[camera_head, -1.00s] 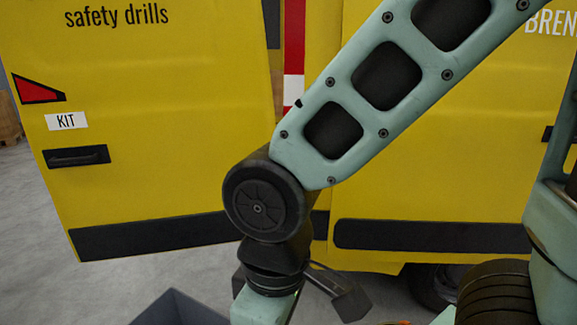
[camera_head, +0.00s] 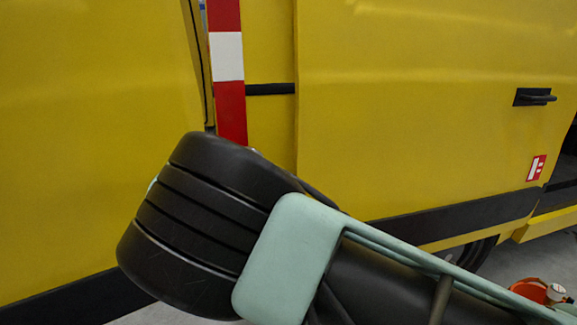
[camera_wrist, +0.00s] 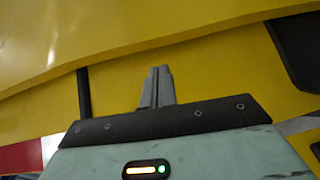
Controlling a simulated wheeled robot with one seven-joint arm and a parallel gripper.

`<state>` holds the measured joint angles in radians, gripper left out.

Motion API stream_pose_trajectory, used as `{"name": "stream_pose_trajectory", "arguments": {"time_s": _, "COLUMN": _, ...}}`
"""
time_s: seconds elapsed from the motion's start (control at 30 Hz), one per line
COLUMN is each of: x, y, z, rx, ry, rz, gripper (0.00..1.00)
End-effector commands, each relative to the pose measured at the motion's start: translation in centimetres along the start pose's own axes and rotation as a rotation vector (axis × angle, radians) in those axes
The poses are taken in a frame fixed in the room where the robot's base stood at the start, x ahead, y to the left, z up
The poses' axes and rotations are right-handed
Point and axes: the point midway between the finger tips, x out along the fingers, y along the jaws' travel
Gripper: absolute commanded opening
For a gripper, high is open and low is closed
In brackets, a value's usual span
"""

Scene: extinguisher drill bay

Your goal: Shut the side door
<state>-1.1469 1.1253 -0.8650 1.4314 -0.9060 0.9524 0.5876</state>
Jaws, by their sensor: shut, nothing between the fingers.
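The side door (camera_head: 420,110) is a yellow sliding panel on the van's side, with a black handle (camera_head: 535,97) near its right edge. A dark opening (camera_head: 567,165) shows just right of it, so the door stands open. My gripper (camera_wrist: 158,72) is shut and empty in the wrist view, its fingers together in front of yellow bodywork. I cannot tell whether the tips touch it. The handle is not seen in the wrist view. In the head view my arm crosses the lower middle and my gripper is out of sight.
Another yellow panel (camera_head: 90,140) fills the left of the head view, close to my arm. A red and white striped strip (camera_head: 227,60) stands between it and the van's side. An orange object (camera_head: 530,290) with a pale item lies at the lower right, by some grey floor.

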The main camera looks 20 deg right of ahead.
Motion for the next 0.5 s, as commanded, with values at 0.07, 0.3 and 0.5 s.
{"name": "stream_pose_trajectory", "arguments": {"time_s": 0.07, "x": -0.9, "y": 0.4, "z": -1.5, "rx": 0.001, "ry": 0.038, "rz": 0.073, "gripper": 0.0}}
{"name": "stream_pose_trajectory", "arguments": {"time_s": 0.3, "x": 0.0, "y": 1.5, "z": -2.5, "rx": 0.002, "ry": 0.059, "rz": 0.123, "gripper": 0.0}}
{"name": "stream_pose_trajectory", "arguments": {"time_s": 0.5, "x": 3.9, "y": 2.0, "z": -2.6, "rx": 0.003, "ry": 0.057, "rz": 0.119, "gripper": 0.0}}
